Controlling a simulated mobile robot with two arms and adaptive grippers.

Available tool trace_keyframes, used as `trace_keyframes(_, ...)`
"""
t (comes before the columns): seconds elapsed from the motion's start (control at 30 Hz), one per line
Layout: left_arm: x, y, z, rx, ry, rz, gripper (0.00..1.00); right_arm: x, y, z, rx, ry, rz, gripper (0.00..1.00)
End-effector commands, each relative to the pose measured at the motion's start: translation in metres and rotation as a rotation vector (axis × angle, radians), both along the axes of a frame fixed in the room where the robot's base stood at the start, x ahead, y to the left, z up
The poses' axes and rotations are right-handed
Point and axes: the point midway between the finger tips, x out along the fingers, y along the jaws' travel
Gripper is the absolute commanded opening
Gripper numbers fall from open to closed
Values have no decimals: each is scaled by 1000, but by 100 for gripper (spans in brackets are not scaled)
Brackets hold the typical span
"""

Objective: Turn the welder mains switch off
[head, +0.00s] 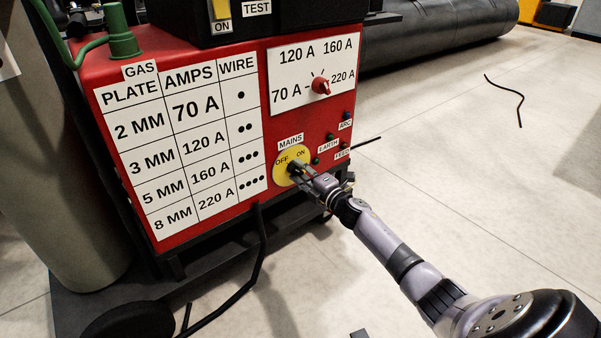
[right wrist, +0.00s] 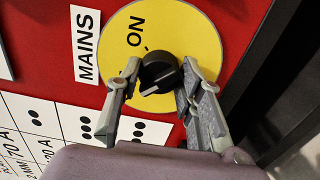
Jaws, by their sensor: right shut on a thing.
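The red welder's mains switch is a black knob (right wrist: 160,70) on a round yellow plate (head: 282,172), below the MAINS label (head: 290,141). OFF is printed at the plate's upper left and ON at its upper right in the head view. My right gripper (head: 295,167) reaches the knob from the lower right and partly hides it there. In the right wrist view, my right gripper (right wrist: 159,76) is shut on the knob, one finger on each side. The knob's white mark is on its lower left, away from ON; OFF is hidden there. My left gripper is out of view.
A red current knob (head: 320,87) sits higher on the panel. Small EARTH, ARC and FEED indicators (head: 331,137) are right of the switch. A grey cylinder (head: 45,150) stands at left. A black cable (head: 258,255) hangs below the panel. The floor at right is mostly clear.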

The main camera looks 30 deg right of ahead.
Motion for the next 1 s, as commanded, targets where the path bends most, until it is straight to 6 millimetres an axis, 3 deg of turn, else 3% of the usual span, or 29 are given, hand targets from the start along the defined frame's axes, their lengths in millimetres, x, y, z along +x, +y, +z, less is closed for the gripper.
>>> trace_keyframes(0.3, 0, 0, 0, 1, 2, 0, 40, 0, 1, -2, -5, 3, 2, 7)
trace_keyframes(0.33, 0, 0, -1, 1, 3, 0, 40, 0, 1, -2, -5, 3, 2, 36)
trace_keyframes(0.6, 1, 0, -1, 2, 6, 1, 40, 0, 1, -1, -3, 2, 1, 54)
trace_keyframes(1.0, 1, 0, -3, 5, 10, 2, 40, -4, 0, -1, -3, 1, 0, 55)
